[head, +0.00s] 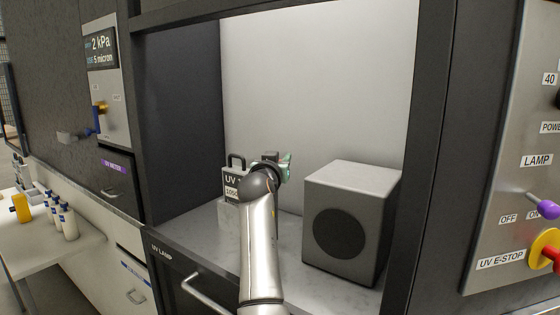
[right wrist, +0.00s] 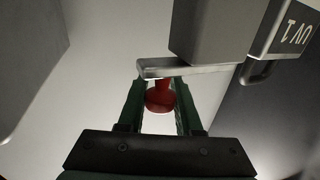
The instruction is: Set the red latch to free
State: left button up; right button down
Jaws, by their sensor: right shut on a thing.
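The red latch (right wrist: 160,98) shows in the right wrist view as a rounded red knob with a narrow neck, below a flat silver bar (right wrist: 165,69). My right gripper (right wrist: 158,88) has its green fingers on either side of the knob and is shut on it. In the head view my right arm reaches into the recess, and its gripper (head: 284,165) is at the back, beside a dark unit with a "UV" label (head: 232,179). The latch is hidden there by my arm and gripper. My left gripper is not in view.
A grey box with a dark round face (head: 342,225) stands close to the right of my right arm. The recess has a dark left wall (head: 190,110) and a pale back wall. A panel with a purple-tipped switch (head: 547,209) and a yellow-and-red "UV E-STOP" (head: 545,248) is at far right.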

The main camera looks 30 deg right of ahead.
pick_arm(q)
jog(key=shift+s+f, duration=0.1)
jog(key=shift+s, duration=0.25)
pick_arm(e)
jog(key=shift+s+d+f, duration=0.1)
jog(key=c, duration=1)
grip_release()
jog(key=shift+o, duration=1.3)
jog(key=shift+s+d, duration=0.1)
jog(key=shift+s, duration=0.05)
jog(key=shift+o, duration=0.8)
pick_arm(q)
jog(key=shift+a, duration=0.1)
